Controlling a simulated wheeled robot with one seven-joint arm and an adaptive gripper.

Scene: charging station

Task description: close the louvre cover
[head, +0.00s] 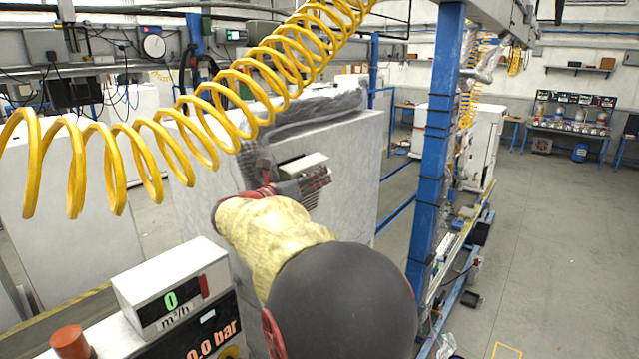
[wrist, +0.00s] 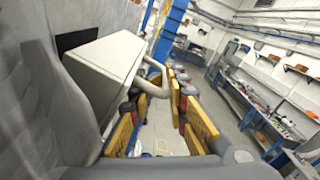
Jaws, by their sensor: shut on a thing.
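The louvre cover (head: 303,163) is a small pale flap on the front of the white cabinet, standing out from it above a slatted patch (head: 318,180). In the wrist view the cover (wrist: 108,62) fills the left middle as a white tilted box shape, with a curved bar handle (wrist: 153,86) at its right edge. My gripper (wrist: 158,95) has its yellow-padded fingers on both sides of the handle and is shut on it. In the head view my arm hides most of my gripper and the lower part of the cover.
The white cabinet (head: 350,150) stands behind my arm. A coiled yellow hose (head: 200,125) hangs across the upper left. A display box (head: 172,285) stands at the lower left. A blue post (head: 433,150) rises right of the cabinet. Open floor (head: 560,230) lies at the right.

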